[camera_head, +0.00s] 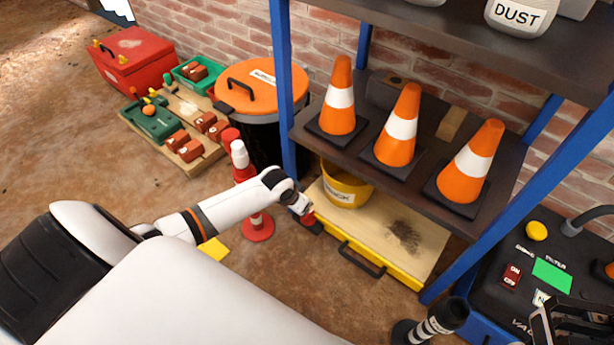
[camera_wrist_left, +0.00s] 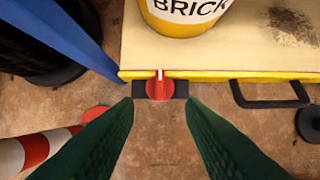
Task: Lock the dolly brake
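The dolly (camera_head: 420,233) is a low wooden platform with a yellow edge, under the shelf; it also shows in the left wrist view (camera_wrist_left: 200,75). A red knob (camera_wrist_left: 160,91) with a white mark sits on a black mount at its front edge, likely the brake. The white mark points toward the dolly. My left gripper (camera_wrist_left: 158,106) is open, with green fingers apart on either side of the knob's near side; contact is unclear. In the head view my left gripper (camera_head: 309,220) is small and partly hidden at the dolly's left front corner. A dark part at bottom right seems my right gripper (camera_head: 570,322), cut off.
A yellow bucket (camera_head: 345,188) stands on the dolly, beside a dark stain. A blue shelf post (camera_head: 284,90) rises close left of my left gripper. A red-and-white post (camera_head: 257,222) stands nearby, and a black post (camera_head: 435,322) stands right. A black handle (camera_head: 360,260) juts from the dolly's front.

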